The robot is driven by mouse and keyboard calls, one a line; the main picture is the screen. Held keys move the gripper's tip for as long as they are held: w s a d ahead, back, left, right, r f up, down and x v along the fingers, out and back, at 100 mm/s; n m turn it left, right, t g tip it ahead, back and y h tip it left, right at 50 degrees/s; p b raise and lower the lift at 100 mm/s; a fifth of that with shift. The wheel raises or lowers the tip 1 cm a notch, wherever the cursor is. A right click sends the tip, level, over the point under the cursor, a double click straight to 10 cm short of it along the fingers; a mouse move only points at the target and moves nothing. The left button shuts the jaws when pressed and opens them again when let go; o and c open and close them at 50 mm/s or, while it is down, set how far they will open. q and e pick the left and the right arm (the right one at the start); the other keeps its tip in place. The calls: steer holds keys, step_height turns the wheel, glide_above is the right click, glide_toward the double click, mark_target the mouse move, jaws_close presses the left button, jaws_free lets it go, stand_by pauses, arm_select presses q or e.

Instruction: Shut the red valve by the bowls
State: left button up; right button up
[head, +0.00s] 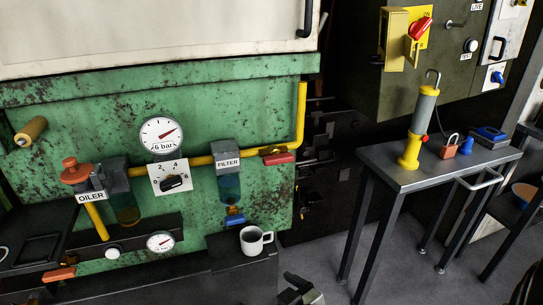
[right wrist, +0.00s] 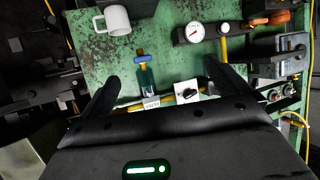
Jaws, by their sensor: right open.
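The red valve handle (head: 278,158) sits on the yellow pipe (head: 252,154) right of the filter and lies roughly along the pipe. The filter bowl (head: 229,188) hangs under the FILTER label, with a blue piece at its bottom. The oiler bowl (head: 126,208) hangs left, beside the OILER label. In the right wrist view the filter bowl (right wrist: 145,76) appears upside down. My right gripper (right wrist: 161,72) is open and empty, fingers spread toward the green panel. I cannot make out the red handle there; a finger may hide it. My left gripper is not in view.
The green panel (head: 200,120) carries a pressure gauge (head: 161,134) and a black selector knob (head: 174,183). A white mug (head: 254,241) stands on the ledge below the filter. A metal table (head: 400,175) stands at right.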

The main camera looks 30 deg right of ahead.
steer(key=w+d+r+m+t+h, duration=0.1)
steer(key=w+d+r+t+h, duration=0.1)
steer(key=w+d+r, duration=0.3)
steer(key=m+t+h, duration=0.2)
steer(key=m+h, duration=0.1)
steer(key=h, duration=0.1)
glide_toward(280, 162)
steer(key=x, duration=0.8)
steer(key=shift+w+d, duration=0.1)
steer(key=shift+w, duration=0.15)
steer(key=shift+w+d+b, duration=0.15)
steer(key=shift+w+b, duration=0.15)
steer(key=shift+w, duration=0.25)
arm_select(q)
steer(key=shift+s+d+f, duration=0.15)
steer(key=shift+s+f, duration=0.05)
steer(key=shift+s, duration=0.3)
arm_select(e)
steer(key=c, duration=1)
